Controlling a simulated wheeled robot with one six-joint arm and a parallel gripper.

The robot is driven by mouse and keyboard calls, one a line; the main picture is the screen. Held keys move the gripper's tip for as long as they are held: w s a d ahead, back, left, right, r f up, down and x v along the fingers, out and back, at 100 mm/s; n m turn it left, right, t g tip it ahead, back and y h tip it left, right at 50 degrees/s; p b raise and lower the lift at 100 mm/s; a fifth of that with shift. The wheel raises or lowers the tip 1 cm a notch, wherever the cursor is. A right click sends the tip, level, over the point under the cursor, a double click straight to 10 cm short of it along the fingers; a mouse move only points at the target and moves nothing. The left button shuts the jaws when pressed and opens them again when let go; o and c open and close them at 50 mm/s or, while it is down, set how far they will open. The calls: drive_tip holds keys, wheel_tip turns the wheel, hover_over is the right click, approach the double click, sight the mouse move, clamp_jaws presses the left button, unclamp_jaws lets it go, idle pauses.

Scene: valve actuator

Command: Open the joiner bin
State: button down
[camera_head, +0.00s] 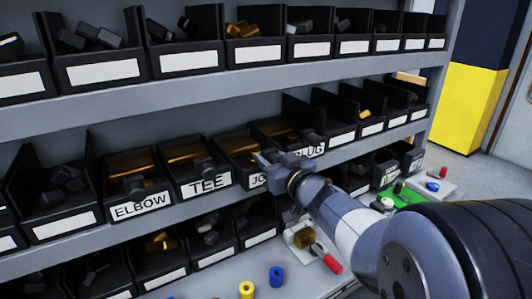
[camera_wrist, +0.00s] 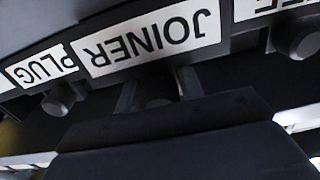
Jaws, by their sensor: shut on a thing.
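The joiner bin (camera_head: 240,147) is a black bin with an amber top in the middle shelf row, between the TEE and PLUG bins. Its white label is partly hidden by my gripper (camera_head: 265,161). In the wrist view the JOINER label (camera_wrist: 150,43) appears upside down. A dark round knob (camera_wrist: 156,97) sits beside that label, between the two fingers of my gripper (camera_wrist: 156,90). My gripper is shut on this knob, and its fingertips are close to the bin front. The knob is mostly shadowed and partly hidden by the gripper body.
The TEE bin (camera_head: 205,181) and ELBOW bin (camera_head: 139,206) are to the left; the PLUG bin (camera_head: 312,151) is to the right. The PLUG knob (camera_wrist: 60,100) is close to my gripper. Shelves run above and below. A bench (camera_head: 215,285) below holds small coloured parts.

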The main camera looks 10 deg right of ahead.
drive_tip(key=p+v, duration=0.2)
drive_tip(key=v, duration=0.7)
drive_tip(key=shift+s, duration=0.15)
drive_tip(key=c, duration=1)
unclamp_jaws()
drive_tip(key=shift+c, duration=0.2)
drive_tip(key=shift+d, duration=0.1)
drive_tip(key=v, duration=1)
drive_tip(key=shift+s, duration=0.4)
drive_tip(key=shift+w, duration=0.1)
drive_tip(key=x, duration=1)
drive_tip(key=shift+w, duration=0.3)
